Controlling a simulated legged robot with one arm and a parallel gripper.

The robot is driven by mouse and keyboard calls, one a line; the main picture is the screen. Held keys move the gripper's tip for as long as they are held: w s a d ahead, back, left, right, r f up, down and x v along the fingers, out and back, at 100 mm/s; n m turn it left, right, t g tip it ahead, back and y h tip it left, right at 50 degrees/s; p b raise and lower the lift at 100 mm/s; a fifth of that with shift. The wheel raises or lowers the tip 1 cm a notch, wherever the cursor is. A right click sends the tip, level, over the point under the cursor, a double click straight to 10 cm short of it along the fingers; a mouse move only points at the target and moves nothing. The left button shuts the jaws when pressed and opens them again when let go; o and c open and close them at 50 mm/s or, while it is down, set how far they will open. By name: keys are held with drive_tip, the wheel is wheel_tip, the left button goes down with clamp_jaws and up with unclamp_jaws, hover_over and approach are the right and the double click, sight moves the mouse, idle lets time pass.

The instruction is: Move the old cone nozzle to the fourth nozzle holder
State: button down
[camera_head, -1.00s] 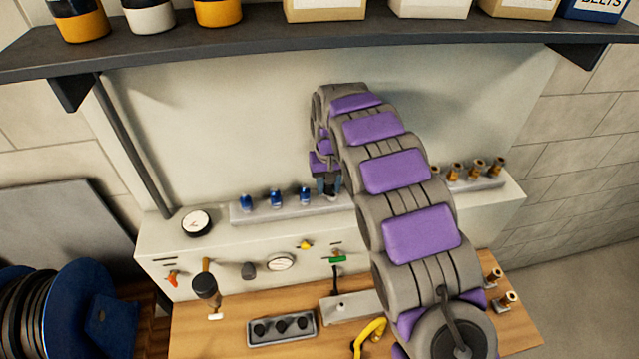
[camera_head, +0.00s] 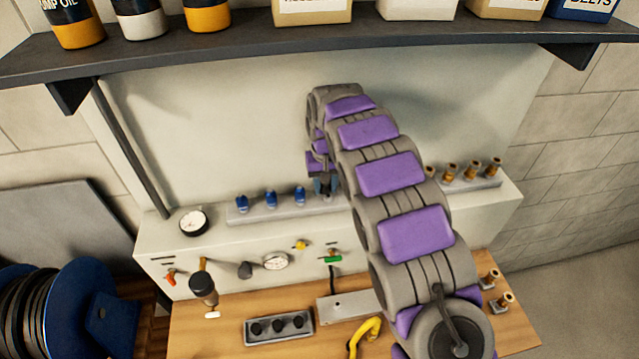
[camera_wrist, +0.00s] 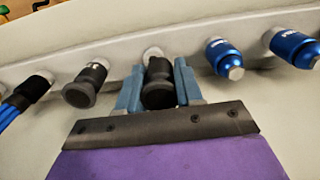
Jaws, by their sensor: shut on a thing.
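My gripper (camera_wrist: 158,90) is shut on a black cone nozzle (camera_wrist: 158,88), with one blue finger on each side of it. A pale round holder end (camera_wrist: 153,53) shows just behind the nozzle in the wrist view; I cannot tell whether the nozzle is fully seated on it. Another black nozzle (camera_wrist: 82,88) sits to the left in that view, and blue nozzles (camera_wrist: 224,57) sit to the right. In the head view my gripper (camera_head: 326,187) is at the grey holder rail (camera_head: 235,216), right of the blue nozzles (camera_head: 271,199). My arm hides the rail's middle.
Brass fittings (camera_head: 473,170) stand at the rail's right end. A black fitting with blue strands (camera_wrist: 28,97) is at the wrist view's left. A dark shelf (camera_head: 300,58) with bottles and boxes hangs above.

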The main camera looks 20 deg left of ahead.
drive_tip(key=shift+d, duration=0.2)
drive_tip(key=shift+a+f, duration=0.15)
drive_tip(key=shift+a, duration=0.7)
drive_tip(key=shift+a+f, duration=0.15)
drive_tip(key=shift+a, duration=0.7)
drive_tip(key=d, duration=0.3)
drive_tip(key=shift+d+r, duration=0.25)
drive_tip(key=shift+d, duration=0.15)
